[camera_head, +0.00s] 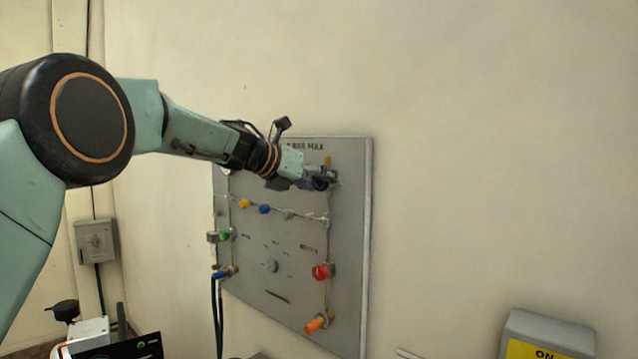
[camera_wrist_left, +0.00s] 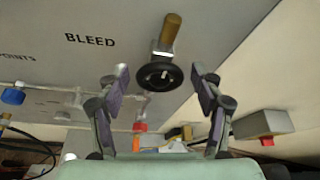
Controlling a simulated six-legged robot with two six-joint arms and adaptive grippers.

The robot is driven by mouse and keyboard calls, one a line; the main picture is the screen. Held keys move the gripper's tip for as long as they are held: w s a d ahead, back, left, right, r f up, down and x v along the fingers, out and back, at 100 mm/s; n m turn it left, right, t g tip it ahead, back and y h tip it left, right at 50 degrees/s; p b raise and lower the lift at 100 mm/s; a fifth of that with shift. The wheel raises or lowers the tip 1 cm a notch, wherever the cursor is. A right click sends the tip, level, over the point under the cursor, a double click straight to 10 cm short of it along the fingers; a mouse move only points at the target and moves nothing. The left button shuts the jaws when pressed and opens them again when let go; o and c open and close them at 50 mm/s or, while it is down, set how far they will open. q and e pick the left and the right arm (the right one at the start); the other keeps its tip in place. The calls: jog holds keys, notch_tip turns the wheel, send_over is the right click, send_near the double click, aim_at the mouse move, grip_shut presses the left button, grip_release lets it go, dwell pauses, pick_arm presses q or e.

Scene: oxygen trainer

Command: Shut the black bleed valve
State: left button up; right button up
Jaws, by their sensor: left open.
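The black bleed valve (camera_wrist_left: 159,74) is a round black handwheel with a white mark at its hub, below a brass fitting (camera_wrist_left: 171,30) on the grey panel. The word BLEED is printed to its left in the left wrist view. My left gripper (camera_wrist_left: 164,80) is open, with one finger on each side of the handwheel and a visible gap on both sides. In the head view my left gripper (camera_head: 322,178) is at the panel's upper right, and it mostly hides the valve. My right gripper is not in view.
The grey panel (camera_head: 350,250) carries a red knob (camera_head: 321,272), an orange fitting (camera_head: 314,324), a green knob (camera_head: 225,235) and blue parts (camera_head: 221,275). Hoses hang at its lower left. A grey box with a yellow ON label (camera_head: 540,350) stands at lower right.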

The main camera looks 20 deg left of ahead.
pick_arm(q)
jog(key=shift+s+a+r, duration=0.15)
jog(key=shift+r, duration=0.05)
jog(key=v, duration=1.1)
jog(key=shift+s, duration=0.2)
jog(key=shift+s, duration=0.1)
